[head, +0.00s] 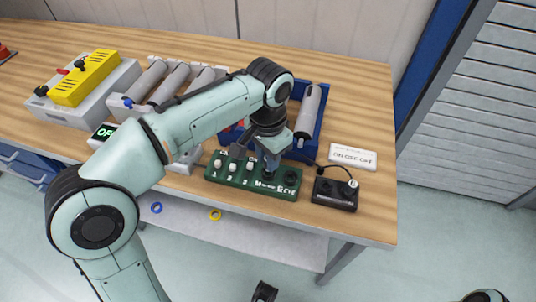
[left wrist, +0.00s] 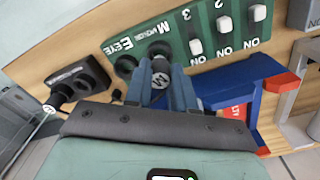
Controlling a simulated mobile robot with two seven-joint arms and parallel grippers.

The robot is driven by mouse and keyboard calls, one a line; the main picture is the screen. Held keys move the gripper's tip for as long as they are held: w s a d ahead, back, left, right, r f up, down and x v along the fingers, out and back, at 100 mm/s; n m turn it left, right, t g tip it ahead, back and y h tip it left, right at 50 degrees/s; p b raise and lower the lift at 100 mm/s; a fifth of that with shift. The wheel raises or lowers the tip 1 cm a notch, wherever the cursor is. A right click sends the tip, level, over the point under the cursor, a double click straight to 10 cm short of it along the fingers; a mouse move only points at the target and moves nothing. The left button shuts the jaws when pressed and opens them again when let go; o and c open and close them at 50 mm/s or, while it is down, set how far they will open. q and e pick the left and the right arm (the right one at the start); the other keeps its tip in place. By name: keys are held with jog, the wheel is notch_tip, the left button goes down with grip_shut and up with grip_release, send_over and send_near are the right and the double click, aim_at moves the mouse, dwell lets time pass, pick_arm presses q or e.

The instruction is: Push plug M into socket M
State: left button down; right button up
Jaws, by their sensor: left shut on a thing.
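My left gripper (head: 271,160) is over the green switch board (head: 229,179), at its socket end. In the left wrist view the two fingers of my left gripper (left wrist: 163,82) are shut around plug M (left wrist: 160,80), a dark plug with a white M mark. Plug M is right at the dark round socket M (left wrist: 159,49), beside the printed M on the green board (left wrist: 205,40). I cannot tell how deep the plug sits. A dark piece at the bottom edge of the head view may be my right gripper (head: 265,291); its jaws are unclear.
A black box (head: 335,194) with a cable stands right of the board, near a white label plate (head: 352,156). A blue tray (head: 319,127) with a grey cylinder is behind. A yellow-topped device (head: 84,79) stands far left.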

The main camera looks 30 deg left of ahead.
pick_arm(q)
jog(key=shift+f, duration=0.15)
jog(key=shift+f+b, duration=0.45)
jog(key=shift+f, duration=0.25)
jog(key=shift+f, duration=0.3)
dwell(0.4)
jog(key=c, duration=0.9)
grip_release()
jog(key=shift+o, duration=0.2)
notch_tip(320, 180, up, 14)
jog(key=p, duration=0.4)
jog(key=shift+f, duration=0.25)
